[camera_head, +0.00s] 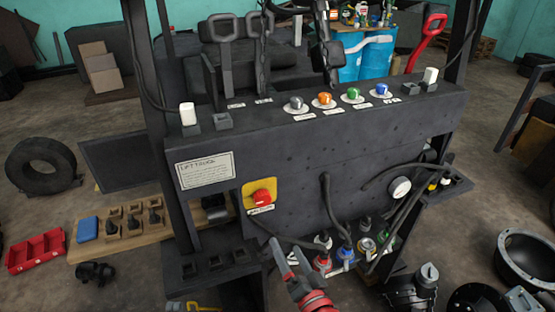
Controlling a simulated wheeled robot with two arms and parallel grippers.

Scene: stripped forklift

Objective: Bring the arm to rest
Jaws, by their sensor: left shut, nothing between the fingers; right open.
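My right gripper (288,254) is at the bottom centre, with red parts and grey fingers. It points up and to the left, and its fingers are apart with nothing seen between them. It is in front of the lower part of the dark forklift panel (300,165), below the red emergency button (262,197) on its yellow plate. Whether it touches anything is hard to tell. My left gripper is not in view.
Connectors with coloured collars (346,250) and loose black cables stand just right of the gripper. A gauge (399,188) is further right. Coloured knobs (325,99) line the panel top.

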